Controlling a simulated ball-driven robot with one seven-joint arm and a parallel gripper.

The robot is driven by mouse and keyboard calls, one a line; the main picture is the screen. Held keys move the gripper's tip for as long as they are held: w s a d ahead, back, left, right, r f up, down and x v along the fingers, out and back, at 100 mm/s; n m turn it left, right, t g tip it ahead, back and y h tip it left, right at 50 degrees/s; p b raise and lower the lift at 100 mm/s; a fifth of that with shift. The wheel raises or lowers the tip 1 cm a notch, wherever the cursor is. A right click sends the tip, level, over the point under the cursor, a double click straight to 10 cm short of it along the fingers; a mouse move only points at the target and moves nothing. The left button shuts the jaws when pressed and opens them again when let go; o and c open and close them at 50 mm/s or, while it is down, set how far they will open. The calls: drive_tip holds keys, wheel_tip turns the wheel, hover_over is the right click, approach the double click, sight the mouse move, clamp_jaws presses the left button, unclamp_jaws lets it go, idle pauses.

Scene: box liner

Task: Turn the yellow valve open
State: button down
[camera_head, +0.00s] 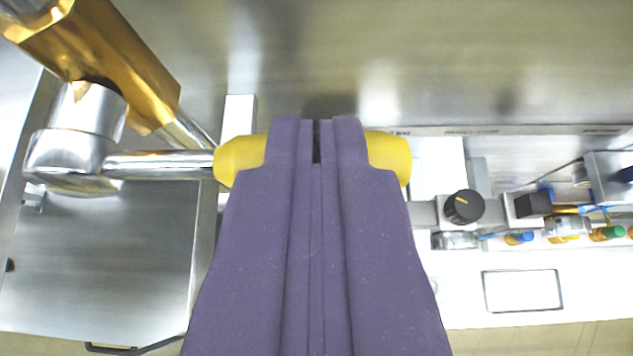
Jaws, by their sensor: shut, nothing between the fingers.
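The yellow valve (239,159) is a rounded yellow bar lying crosswise near the middle of the view. Its left end and its right end (390,155) stick out on both sides of my gripper (316,140). My purple gripper is shut, with its fingers side by side and nothing between them. In the picture the fingers cover the middle of the valve. I cannot tell whether they touch it or are only in front of it.
A metal pipe fitting (72,150) with a brass-coloured body (105,55) stands left of the valve. A black knob (464,206) and small coloured fittings (605,233) are at the right. A steel surface (330,50) spans the top.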

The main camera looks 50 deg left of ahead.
drive_tip(key=s+a+f+m+g+y+b, duration=0.2)
drive_tip(key=f+m+y+b, duration=0.7)
drive_tip(key=b, duration=1.1)
drive_tip(key=shift+s+a+f+m+b, duration=0.45)
drive_tip(key=shift+s+a+f, duration=0.25)
drive_tip(key=shift+a+f, duration=0.8)
drive_tip(key=shift+f, duration=0.1)
drive_tip(key=shift+d, duration=0.1)
